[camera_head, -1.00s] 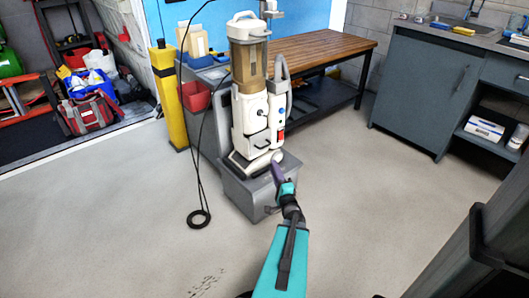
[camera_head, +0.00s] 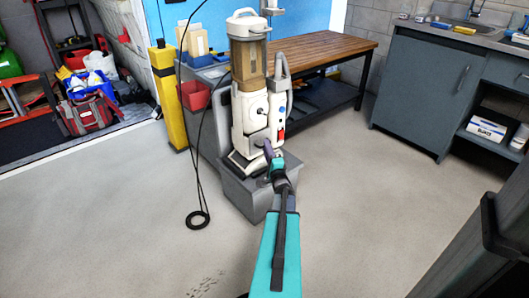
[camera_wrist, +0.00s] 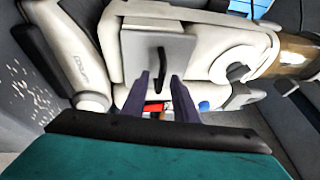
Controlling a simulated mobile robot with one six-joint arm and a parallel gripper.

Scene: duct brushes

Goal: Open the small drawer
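The small drawer (camera_wrist: 180,50) shows in the wrist view as a light grey panel on the white machine body, with a dark curved handle (camera_wrist: 161,68). In the wrist view the two purple fingers of my gripper (camera_wrist: 160,82) are apart, one on each side of the handle's lower end. I cannot tell whether they touch it.
The machine stands on a grey base (camera_head: 248,193). A black cable (camera_head: 198,160) hangs left of it, ending in a coil. A wooden-topped table (camera_head: 320,48) is behind, a yellow post (camera_head: 168,100) left, and a grey cabinet (camera_head: 425,85) right. The floor around is clear.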

